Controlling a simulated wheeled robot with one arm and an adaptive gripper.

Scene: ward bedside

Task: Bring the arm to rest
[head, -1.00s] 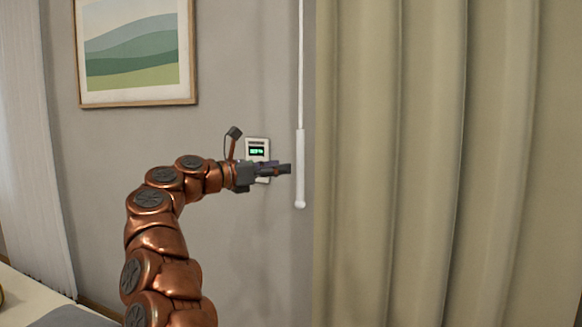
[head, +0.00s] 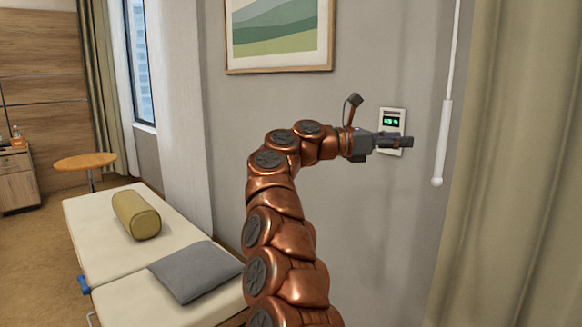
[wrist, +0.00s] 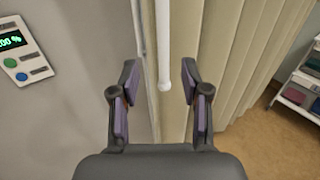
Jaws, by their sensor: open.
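My copper-coloured arm is raised and bent over to the right in the head view. My gripper (head: 408,142) is at its end, in front of the wall panel. In the wrist view my gripper (wrist: 158,80) is open, its two fingers wide apart with nothing held between them. Beyond the fingers, the white wand (wrist: 163,60) hangs in the gap as seen from the wrist; I cannot tell how far off it is. The wand (head: 443,140) hangs to the right of the gripper in the head view, apart from it.
A wall panel (head: 392,118) with a green display is partly hidden by my gripper. A beige curtain (head: 520,180) hangs at right. A bed (head: 95,225) with a yellow bolster (head: 136,215) and grey cushion (head: 195,270) is at lower left. A round table (head: 86,161) stands beyond.

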